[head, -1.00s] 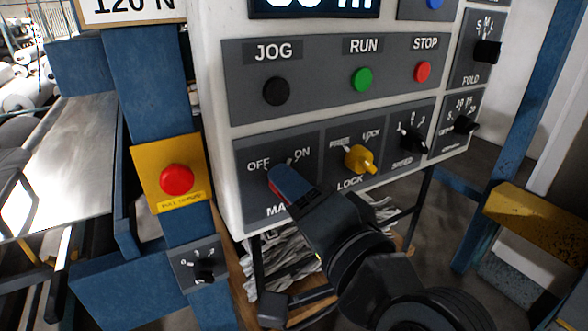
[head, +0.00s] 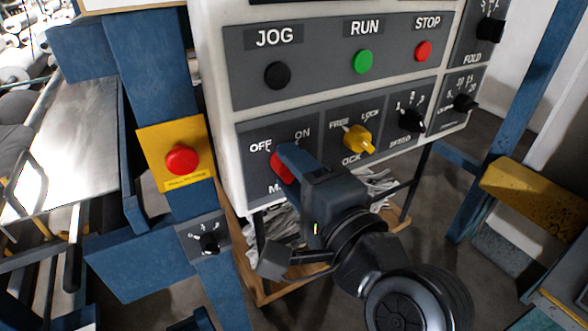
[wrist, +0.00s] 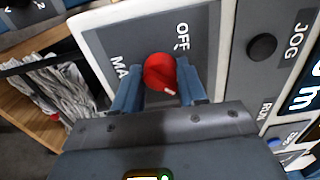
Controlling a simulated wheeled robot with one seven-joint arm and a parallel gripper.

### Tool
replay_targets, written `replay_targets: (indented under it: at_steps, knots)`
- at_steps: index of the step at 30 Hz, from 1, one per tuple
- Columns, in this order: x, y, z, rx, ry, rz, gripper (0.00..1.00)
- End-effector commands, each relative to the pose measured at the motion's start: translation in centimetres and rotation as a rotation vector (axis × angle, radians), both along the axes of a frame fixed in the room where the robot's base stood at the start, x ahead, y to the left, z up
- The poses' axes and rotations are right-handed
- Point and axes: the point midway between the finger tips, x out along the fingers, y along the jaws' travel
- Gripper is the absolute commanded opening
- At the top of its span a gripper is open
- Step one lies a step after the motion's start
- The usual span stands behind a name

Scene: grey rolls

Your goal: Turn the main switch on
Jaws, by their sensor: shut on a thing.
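The main switch is a red round knob (head: 281,168) on the lower left panel of the white control box, below OFF and ON labels. My gripper (head: 290,160), with blue fingers, reaches it from below right and partly covers it in the head view. In the wrist view, the red knob (wrist: 158,70) sits between the two blue fingers of my gripper (wrist: 160,88), which are shut on its sides. A small white mark on the knob points away from OFF, toward the ON side. The ON label is hidden in the wrist view.
A yellow lock knob (head: 358,140) is close on the right, with black speed knob (head: 411,120) beyond. Black JOG (head: 277,75), green RUN (head: 362,61) and red STOP (head: 424,51) buttons sit above. A red emergency button (head: 182,160) stands left on a blue post.

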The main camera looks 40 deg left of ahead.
Motion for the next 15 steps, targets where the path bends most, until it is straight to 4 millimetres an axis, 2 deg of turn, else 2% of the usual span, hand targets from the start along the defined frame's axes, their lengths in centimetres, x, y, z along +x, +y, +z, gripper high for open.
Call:
replay_targets:
  at_steps: [7, 8, 15]
  knots:
    - [0.22, -0.14, -0.03, 0.001, 0.002, -0.005, 0.11]
    - [0.22, -0.14, -0.04, 0.001, 0.002, -0.005, 0.44]
    - [0.12, -0.07, -0.02, 0.000, 0.001, -0.003, 0.67]
